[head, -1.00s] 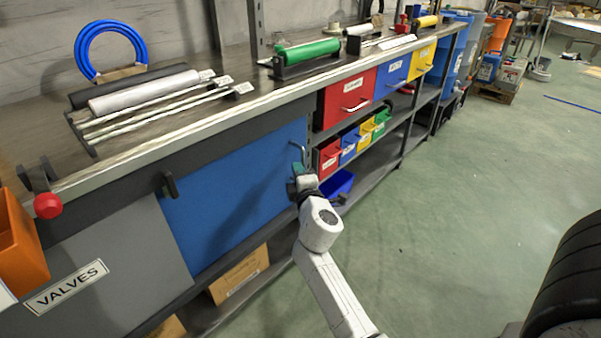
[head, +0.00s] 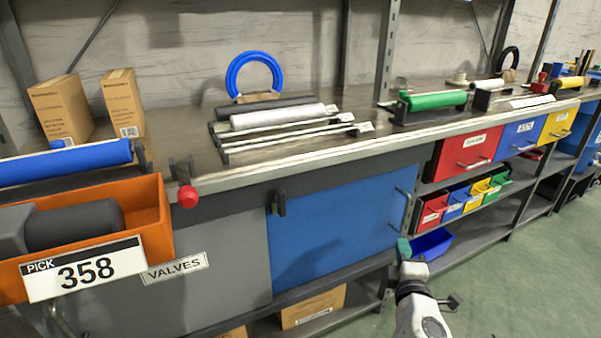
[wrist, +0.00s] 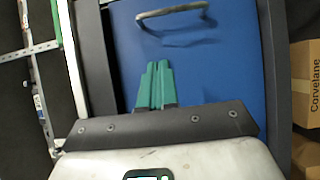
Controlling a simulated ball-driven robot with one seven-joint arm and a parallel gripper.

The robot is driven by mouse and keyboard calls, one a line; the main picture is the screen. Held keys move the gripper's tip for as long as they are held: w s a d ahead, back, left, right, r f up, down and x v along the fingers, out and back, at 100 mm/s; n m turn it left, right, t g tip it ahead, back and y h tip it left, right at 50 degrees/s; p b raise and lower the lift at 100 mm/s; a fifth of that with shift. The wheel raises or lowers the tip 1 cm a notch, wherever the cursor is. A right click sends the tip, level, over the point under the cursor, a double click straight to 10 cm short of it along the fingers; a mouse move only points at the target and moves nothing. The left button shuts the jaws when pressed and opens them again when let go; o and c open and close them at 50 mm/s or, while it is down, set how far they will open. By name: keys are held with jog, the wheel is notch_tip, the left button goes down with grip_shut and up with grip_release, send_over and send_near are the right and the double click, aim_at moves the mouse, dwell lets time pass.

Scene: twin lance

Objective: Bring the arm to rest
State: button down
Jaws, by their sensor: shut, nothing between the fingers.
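My gripper (head: 404,248) is at the end of my white arm, low in front of the workbench. It is near the right edge of the blue sliding panel (head: 335,225). In the wrist view its green fingers (wrist: 155,86) are together with nothing between them. They point toward the blue panel, which also shows there (wrist: 225,70). The panel's grey handle (wrist: 175,12) lies beyond the fingertips, apart from them.
An orange bin (head: 155,235) marked 358 juts out at the left. A red knob (head: 187,196) sticks out at the bench edge. Red drawers (head: 468,152) and a blue tray (head: 432,244) are on the right. Open green floor (head: 520,285) lies at the lower right.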

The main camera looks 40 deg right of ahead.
jog(key=s+a+f+m+g+y, duration=0.65)
jog(key=a+f+m, duration=0.3)
jog(key=f, duration=0.35)
jog(key=s+a+f+n+g+y, duration=0.1)
jog(key=s+a+f+g+y, duration=0.1)
jog(key=s+a+y, duration=0.45)
jog(key=s+a+f+g+y, duration=0.1)
jog(key=s+a+f+g, duration=0.15)
jog(key=a, duration=0.65)
notch_tip(320, 180, up, 26)
jog(key=p, duration=2.6)
jog(key=shift+r+p, duration=0.2)
jog(key=shift+p, duration=0.2)
jog(key=shift+w, duration=0.1)
